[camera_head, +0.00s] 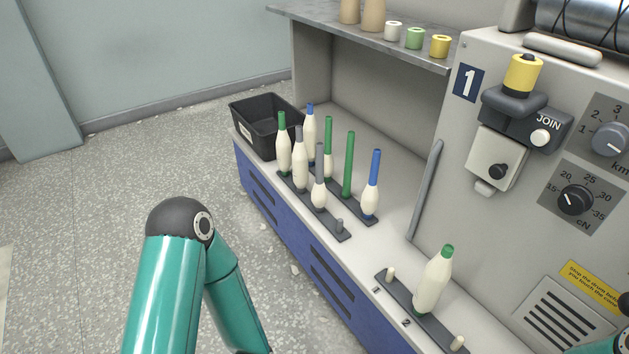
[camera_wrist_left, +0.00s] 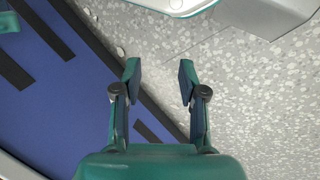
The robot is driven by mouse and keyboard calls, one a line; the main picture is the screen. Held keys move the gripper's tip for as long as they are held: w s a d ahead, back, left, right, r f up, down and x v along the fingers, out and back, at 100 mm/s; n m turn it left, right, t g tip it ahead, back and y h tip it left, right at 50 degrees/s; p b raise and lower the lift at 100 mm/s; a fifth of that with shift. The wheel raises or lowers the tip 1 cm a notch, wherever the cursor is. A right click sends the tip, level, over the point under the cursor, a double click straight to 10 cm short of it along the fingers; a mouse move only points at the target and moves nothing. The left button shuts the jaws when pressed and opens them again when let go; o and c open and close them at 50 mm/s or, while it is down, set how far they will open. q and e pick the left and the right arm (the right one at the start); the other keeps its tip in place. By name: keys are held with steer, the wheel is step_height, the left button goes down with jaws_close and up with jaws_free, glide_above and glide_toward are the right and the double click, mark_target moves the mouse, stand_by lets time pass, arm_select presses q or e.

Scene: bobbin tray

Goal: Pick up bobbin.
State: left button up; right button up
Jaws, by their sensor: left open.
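Several bobbins stand upright on dark peg strips on the bench in the head view. They include a green-topped one (camera_head: 284,147), a grey-topped one (camera_head: 300,160), another grey-topped one (camera_head: 319,184) and a blue-topped one (camera_head: 371,186). One tube (camera_head: 348,165) is green and bare. A separate green-topped bobbin (camera_head: 434,281) stands on the front strip (camera_head: 399,298) between short pegs. My left gripper (camera_wrist_left: 158,82) shows in the left wrist view, open and empty, over the floor beside the blue bench front. In the head view it is hidden. My right gripper is not in view.
A black bin (camera_head: 262,123) stands at the bench's far end. The grey machine panel (camera_head: 480,115), with knobs and a JOIN button, rises at the right. A shelf (camera_head: 372,34) with small spools overhangs the back. Open floor lies at the left.

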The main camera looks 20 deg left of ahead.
arm_select(q)
steer(key=shift+a, duration=0.15)
steer(key=shift+o, duration=0.8)
steer(key=shift+w+r, duration=0.1)
steer(key=shift+w, duration=0.15)
steer(key=n+t+y+p, duration=0.3)
steer(key=t+y+p, duration=0.8)
steer(key=t, duration=0.4)
glide_toward(321, 152)
steer(key=shift+y, duration=0.6)
steer(key=b+x, duration=0.2)
steer(key=x, duration=0.2)
steer(key=shift+w, duration=0.4)
steer(key=shift+w+a, duration=0.25)
steer(key=shift+w, duration=0.25)
steer(key=b+x, duration=0.1)
steer(key=x, duration=0.1)
steer(key=b+x, duration=0.1)
steer(key=x, duration=0.1)
steer(key=shift+w+a+f, duration=0.1)
steer(key=shift+w+f, duration=0.1)
steer(key=shift+w, duration=0.05)
steer(key=shift+w+a, duration=0.2)
steer(key=shift+w, duration=0.1)
steer(key=shift+r, duration=0.1)
